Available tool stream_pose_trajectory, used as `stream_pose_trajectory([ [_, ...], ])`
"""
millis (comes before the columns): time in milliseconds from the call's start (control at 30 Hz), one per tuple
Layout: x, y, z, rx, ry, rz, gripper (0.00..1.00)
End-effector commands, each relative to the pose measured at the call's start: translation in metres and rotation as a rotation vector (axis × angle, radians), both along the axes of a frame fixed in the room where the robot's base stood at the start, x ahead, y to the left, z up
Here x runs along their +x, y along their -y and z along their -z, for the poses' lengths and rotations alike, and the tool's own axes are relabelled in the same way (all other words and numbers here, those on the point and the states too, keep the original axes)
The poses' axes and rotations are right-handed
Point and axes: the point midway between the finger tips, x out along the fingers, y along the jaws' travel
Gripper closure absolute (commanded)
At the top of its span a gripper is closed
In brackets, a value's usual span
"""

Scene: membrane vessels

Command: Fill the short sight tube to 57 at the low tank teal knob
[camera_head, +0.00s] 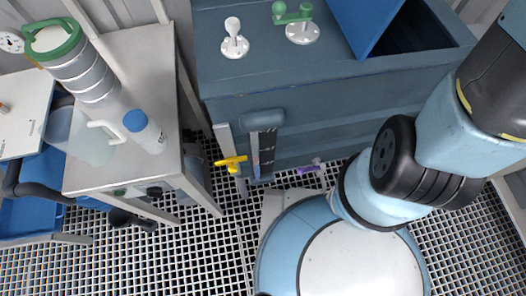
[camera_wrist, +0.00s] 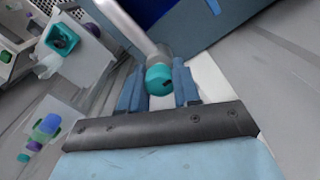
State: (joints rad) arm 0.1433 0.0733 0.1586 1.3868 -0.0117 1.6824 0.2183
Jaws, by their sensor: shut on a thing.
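The teal knob (camera_wrist: 159,80) sits at the end of a grey metal rod in the wrist view. My gripper (camera_wrist: 159,76) has its two blue fingers on either side of the knob and is shut on it. In the head view my gripper and the teal knob do not show. A narrow upright gauge (camera_head: 264,152) is on the front of the blue-grey tank (camera_head: 225,75), below a dark rounded cover. I cannot tell whether it is the short sight tube, and its level and marks are too small to read.
A yellow handle (camera_head: 230,161) and a purple handle (camera_head: 308,168) are low beside the gauge. A grey table (camera_head: 150,60) at left holds a green-topped canister (camera_head: 80,65), a clear jug (camera_head: 90,140) and a blue-capped bottle (camera_head: 145,132). Grated floor (camera_head: 190,250) lies in front.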

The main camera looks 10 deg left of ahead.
Motion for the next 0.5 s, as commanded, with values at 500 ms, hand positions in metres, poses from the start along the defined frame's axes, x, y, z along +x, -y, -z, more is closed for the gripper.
stream_pose_trajectory([
  [500, 0.0001, -0.0009, -0.0001, 0.000, 0.000, -0.356, 0.95],
])
